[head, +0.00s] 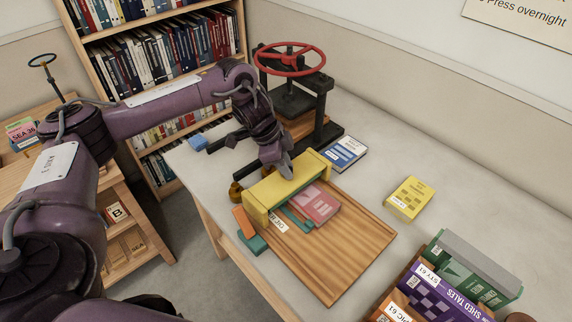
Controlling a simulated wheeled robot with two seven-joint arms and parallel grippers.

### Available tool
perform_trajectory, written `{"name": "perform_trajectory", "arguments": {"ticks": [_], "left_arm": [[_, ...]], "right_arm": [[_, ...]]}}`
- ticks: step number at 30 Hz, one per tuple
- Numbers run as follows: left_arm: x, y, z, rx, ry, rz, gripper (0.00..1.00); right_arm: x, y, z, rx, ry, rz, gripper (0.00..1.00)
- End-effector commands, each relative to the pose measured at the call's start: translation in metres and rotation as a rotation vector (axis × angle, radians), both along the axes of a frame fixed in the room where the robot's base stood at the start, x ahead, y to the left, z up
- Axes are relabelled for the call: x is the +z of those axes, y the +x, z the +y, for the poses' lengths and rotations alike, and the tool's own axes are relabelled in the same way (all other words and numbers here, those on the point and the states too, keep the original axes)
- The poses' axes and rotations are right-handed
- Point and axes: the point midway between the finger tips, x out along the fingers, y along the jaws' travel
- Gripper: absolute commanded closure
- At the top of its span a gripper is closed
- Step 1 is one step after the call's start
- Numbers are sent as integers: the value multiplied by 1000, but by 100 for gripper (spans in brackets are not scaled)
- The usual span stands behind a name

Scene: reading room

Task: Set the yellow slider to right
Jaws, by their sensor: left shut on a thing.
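The yellow slider (283,190) is a long yellow bar lying across the far left end of a wooden board (345,258) on the table. My left gripper (286,170) comes down from above onto the middle of the slider's top and is shut on it. The fingertips are small here, and the part they hold is mostly hidden. A pink book (320,207) and a teal strip (292,218) lie on the board just right of the slider. My right gripper is not in view.
A press with a red wheel (290,57) stands behind the board. A blue-white book (345,154) and a yellow book (409,199) lie beyond it. Upright books (440,290) fill a holder at lower right. Orange (243,222) and teal (253,243) blocks sit at the board's left end. The board's right part is bare.

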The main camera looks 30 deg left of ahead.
Motion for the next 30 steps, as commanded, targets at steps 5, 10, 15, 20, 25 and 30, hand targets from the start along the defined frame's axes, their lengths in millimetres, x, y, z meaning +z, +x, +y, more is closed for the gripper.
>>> {"name": "perform_trajectory", "arguments": {"ticks": [5, 10, 15, 20, 25, 30], "left_arm": [[2, -2, -5, -2, -1, 0, 100], [4, -10, -29, -6, -3, 1, 100], [6, -26, -73, -9, -5, 3, 100], [7, -42, -119, -8, -6, 3, 100], [7, -57, -162, -7, -6, 1, 100], [5, -67, -194, -4, -4, 0, 100]], "right_arm": [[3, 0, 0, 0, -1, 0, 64], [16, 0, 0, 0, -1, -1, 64], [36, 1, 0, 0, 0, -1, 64], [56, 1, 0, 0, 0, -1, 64], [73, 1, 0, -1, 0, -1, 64], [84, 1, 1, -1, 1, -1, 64]]}}
